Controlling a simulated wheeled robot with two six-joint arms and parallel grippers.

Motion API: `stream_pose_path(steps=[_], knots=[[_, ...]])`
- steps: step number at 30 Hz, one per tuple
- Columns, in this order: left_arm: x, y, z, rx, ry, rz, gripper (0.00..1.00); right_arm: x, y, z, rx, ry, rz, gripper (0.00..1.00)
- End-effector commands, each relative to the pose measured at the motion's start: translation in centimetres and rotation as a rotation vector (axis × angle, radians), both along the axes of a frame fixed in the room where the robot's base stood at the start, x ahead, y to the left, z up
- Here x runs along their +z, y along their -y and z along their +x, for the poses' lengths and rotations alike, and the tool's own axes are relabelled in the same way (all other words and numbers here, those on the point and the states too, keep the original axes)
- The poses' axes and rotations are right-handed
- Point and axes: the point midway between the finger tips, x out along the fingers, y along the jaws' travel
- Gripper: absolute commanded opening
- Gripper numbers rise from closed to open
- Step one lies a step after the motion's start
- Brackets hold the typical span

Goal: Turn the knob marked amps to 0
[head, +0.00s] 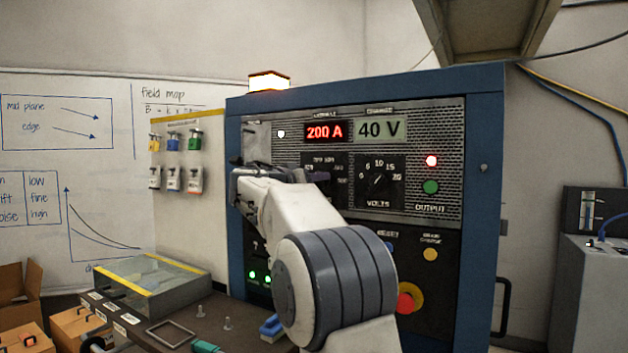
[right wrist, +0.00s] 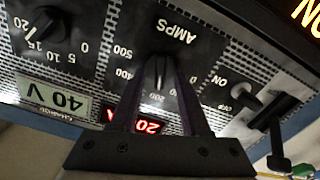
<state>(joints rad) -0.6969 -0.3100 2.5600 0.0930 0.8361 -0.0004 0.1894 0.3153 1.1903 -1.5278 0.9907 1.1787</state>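The amps dial (right wrist: 205,52) shows upside down in the right wrist view, with its dark knob (right wrist: 160,72) at the centre. The red display (head: 325,132) reads 200 A. My left gripper is not in view.
The volts knob (head: 381,183) sits right of the amps dial, under a 40 V display (head: 380,129). A red emergency button (head: 408,298) is low on the blue cabinet (head: 480,220). A lever switch (right wrist: 270,122) with ON and OFF marks is beside the amps dial.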

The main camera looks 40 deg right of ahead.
Motion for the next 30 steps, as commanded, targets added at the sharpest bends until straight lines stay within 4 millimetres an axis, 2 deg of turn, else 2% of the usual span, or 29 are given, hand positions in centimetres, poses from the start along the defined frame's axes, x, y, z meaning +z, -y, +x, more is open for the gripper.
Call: stream_pose_path(steps=[1, 3, 4, 17, 30], knots=[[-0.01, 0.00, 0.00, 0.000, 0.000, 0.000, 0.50, 0.01, -0.03, -0.01, 0.000, 0.000, 0.000, 0.31], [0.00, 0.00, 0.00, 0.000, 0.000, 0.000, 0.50, 0.02, -0.04, -0.01, 0.000, 0.000, 0.000, 0.04], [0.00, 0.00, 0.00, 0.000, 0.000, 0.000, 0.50, 0.02, -0.04, -0.01, 0.000, 0.000, 0.000, 0.00], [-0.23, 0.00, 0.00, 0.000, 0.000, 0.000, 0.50, -0.06, -0.09, 0.02, 0.001, -0.045, -0.018, 0.00], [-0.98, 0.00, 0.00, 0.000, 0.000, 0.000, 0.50, -0.11, -0.17, 0.14, 0.001, -0.355, -0.147, 0.00]])
